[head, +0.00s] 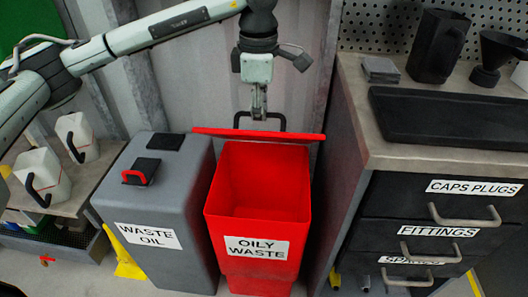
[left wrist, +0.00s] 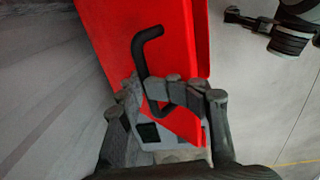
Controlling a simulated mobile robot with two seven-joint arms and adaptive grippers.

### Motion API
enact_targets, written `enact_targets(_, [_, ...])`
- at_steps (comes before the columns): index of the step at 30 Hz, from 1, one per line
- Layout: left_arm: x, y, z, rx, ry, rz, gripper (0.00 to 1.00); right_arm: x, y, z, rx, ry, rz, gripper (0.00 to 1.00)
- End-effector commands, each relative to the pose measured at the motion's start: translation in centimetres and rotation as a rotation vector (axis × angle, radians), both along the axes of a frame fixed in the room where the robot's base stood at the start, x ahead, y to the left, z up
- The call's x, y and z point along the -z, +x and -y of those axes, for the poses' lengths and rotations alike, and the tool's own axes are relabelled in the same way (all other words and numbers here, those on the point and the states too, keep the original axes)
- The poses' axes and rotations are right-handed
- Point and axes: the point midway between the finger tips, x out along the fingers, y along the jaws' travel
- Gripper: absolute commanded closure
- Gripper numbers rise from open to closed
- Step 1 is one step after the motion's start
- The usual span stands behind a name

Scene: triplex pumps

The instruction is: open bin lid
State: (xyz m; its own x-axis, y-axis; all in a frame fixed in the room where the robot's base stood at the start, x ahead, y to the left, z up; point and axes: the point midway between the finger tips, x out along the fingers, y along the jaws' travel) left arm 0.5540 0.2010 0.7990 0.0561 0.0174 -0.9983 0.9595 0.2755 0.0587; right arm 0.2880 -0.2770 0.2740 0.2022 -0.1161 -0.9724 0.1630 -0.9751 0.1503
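The red OILY WASTE bin (head: 258,270) stands on the floor with its top open, and I see into its empty-looking inside. Its red lid (head: 220,131) is raised at the back, seen nearly edge-on. A black handle (head: 282,122) sticks up from the lid. My left gripper (head: 259,112) points down at the handle, its fingers close together on it. In the left wrist view the fingers (left wrist: 170,92) close around the black handle (left wrist: 139,50), with the red lid (left wrist: 185,40) behind. My right gripper is not in view.
A grey WASTE OIL bin (head: 165,260) stands close on the left. A workbench (head: 345,75) with drawers, a black tray (head: 450,115) and dark jugs is on the right. A corrugated wall (head: 190,85) is close behind. White jugs (head: 42,175) stand at far left.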

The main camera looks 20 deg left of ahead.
Motion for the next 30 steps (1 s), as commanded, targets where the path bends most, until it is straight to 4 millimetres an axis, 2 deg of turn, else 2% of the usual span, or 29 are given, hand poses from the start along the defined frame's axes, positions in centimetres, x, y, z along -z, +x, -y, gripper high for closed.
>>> enact_targets(1, [0.9,-0.6,0.1,0.003,0.001,-0.001,0.69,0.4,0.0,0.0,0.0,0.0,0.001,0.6])
enact_targets(6, [2.7,-2.3,0.8,0.001,0.0,0.0,0.69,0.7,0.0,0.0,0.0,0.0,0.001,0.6])
enact_targets(12, [3.8,-3.3,1.4,0.0,0.0,0.001,0.69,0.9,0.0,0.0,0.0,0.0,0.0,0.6])
enact_targets(24, [3.9,-3.5,1.4,-0.001,0.0,0.001,0.69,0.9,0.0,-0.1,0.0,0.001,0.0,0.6])
enact_targets(30, [2.7,-3.1,1.3,-0.002,0.0,0.002,0.69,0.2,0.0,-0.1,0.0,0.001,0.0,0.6])
